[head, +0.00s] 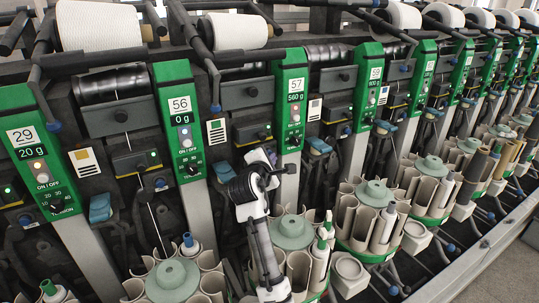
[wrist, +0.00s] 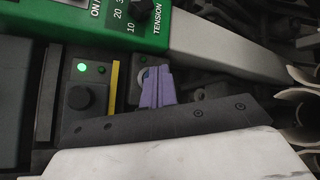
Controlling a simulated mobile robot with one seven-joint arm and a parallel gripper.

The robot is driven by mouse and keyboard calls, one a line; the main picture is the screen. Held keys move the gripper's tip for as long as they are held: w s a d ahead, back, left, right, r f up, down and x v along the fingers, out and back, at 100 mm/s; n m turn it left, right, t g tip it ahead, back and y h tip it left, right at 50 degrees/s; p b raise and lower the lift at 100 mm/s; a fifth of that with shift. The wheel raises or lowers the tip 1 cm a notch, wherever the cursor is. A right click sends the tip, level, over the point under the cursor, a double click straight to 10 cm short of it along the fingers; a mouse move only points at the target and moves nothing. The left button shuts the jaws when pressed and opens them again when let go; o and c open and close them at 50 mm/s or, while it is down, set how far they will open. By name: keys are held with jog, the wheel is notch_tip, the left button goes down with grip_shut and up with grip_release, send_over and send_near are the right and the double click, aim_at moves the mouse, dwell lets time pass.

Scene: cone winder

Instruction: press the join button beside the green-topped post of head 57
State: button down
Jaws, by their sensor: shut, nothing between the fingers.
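The green-topped post (head: 293,100) of head 57 stands near the middle of the head view, its display reading 560 g. Left of it is a dark box with a yellow strip; its join button (head: 262,135) is small there. In the wrist view the round black button (wrist: 78,97) shows clearly, with a lit green lamp above it and the green panel marked TENSION (wrist: 145,20) beyond. My gripper (head: 272,157) is just below this box. In the wrist view its purple fingers (wrist: 155,87) are shut and empty, right of the button and yellow strip, apart from the button.
Head 56 (head: 180,120) stands to the left and head 59 (head: 374,85) to the right, with similar boxes. A blue part (head: 224,172) sits left of my gripper. Below are round magazines of tubes (head: 374,192). A metal rail (head: 470,262) runs along the front right.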

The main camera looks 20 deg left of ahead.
jog(key=shift+w+a, duration=0.2)
dwell(0.3)
jog(key=shift+s+d, duration=0.1)
jog(key=shift+s+d+p, duration=0.45)
jog(key=shift+s+d, duration=0.05)
jog(key=shift+s, duration=0.05)
jog(key=shift+d, duration=0.1)
jog(key=s+d, duration=0.1)
jog(key=s+d+p, duration=0.1)
jog(key=s+d, duration=0.1)
jog(key=shift+s+d, duration=0.2)
jog(key=shift+s, duration=0.05)
dwell(0.4)
dwell(0.5)
